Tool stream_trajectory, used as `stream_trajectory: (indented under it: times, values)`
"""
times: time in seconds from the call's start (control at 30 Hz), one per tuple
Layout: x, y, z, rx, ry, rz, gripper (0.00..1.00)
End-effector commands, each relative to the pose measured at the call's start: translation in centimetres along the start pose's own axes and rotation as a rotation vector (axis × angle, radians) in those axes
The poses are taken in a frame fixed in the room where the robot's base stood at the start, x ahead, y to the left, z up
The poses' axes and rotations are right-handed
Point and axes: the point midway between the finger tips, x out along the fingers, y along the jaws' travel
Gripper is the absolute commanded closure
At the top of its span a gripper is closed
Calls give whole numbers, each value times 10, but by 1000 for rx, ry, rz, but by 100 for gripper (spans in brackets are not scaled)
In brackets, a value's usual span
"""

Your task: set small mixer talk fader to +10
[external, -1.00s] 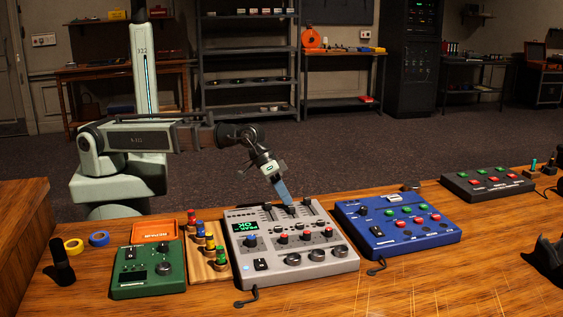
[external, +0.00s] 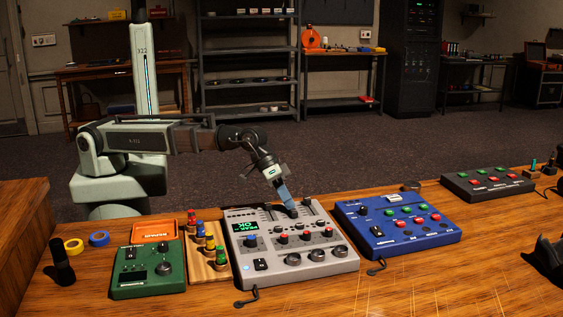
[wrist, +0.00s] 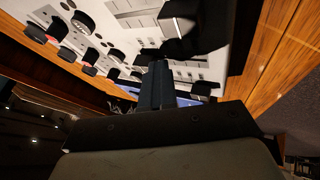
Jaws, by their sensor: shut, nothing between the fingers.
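The small grey mixer (external: 330,262) lies on the wooden desk, with a green display, knobs along its front and faders toward its back edge. My gripper (external: 291,207) is shut and empty, its blue fingertips down at the fader area at the back of the mixer. In the wrist view my gripper (wrist: 155,66) points at the mixer's pale panel (wrist: 125,12), with dark fader caps close around the fingertips. I cannot read the fader labels or tell which cap is the talk fader. Whether the fingertips touch a cap is unclear.
A blue control box (external: 395,230) stands close right of the mixer. A wooden strip with coloured pegs (external: 209,263) and a green box (external: 148,280) stand to the left. A dark box with red and green buttons (external: 487,184) is at far right.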

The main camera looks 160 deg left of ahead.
Motion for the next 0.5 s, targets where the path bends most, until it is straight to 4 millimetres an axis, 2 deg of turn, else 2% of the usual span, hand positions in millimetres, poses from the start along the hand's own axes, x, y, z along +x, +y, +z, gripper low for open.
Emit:
stream_trajectory:
  times: [0.17, 0.37, 0.5]
  values:
    - [-6, -10, 0, -2, 1, 4, 100]
    - [-24, -39, 1, -2, 2, 1, 100]
    - [-47, -36, 1, 0, 3, 1, 100]
